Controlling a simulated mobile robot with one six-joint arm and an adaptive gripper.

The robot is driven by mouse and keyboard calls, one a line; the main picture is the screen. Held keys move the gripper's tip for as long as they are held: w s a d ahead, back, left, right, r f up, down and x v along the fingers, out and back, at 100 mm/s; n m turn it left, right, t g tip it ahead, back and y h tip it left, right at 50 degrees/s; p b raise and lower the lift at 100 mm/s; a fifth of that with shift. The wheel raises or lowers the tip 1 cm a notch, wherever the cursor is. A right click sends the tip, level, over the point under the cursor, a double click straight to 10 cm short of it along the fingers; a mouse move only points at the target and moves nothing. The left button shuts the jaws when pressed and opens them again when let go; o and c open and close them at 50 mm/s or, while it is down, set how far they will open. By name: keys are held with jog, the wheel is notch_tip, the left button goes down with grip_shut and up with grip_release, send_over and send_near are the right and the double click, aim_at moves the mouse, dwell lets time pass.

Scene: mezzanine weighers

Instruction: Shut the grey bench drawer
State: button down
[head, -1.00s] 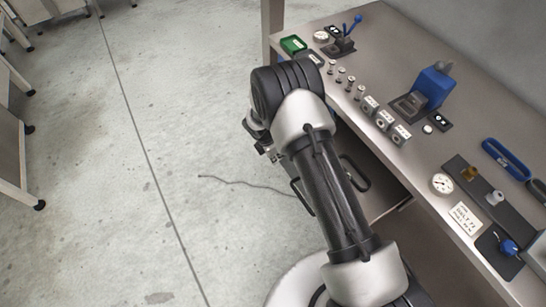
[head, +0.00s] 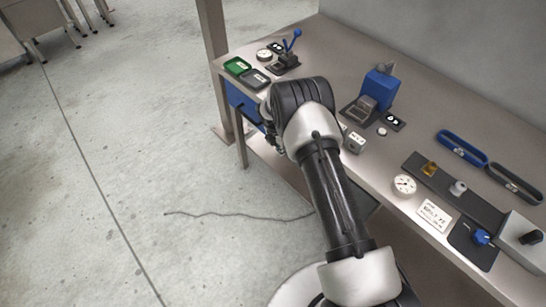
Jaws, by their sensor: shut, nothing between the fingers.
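The bench (head: 400,165) runs along the right, with its front edge slanting down from upper left. My arm crosses in front of this edge and hides much of what lies below it. A small dark grey surface (head: 364,200) shows right of my forearm, under the bench edge; it may be part of the grey drawer, but how far that drawer stands out is hidden. A blue drawer front (head: 243,103) shows under the bench's far left end. My gripper (head: 271,134) is shut and empty, mostly hidden behind my wrist, close to the bench front.
A green tray (head: 237,65), a dark tray (head: 255,79), a blue device (head: 379,88) and a dial gauge (head: 405,185) stand on the bench. A bench leg (head: 241,141) stands at the left. A cable (head: 235,214) lies on the floor.

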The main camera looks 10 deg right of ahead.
jog(key=shift+w+d, duration=0.45)
jog(key=shift+d, duration=0.2)
jog(key=shift+r, duration=0.1)
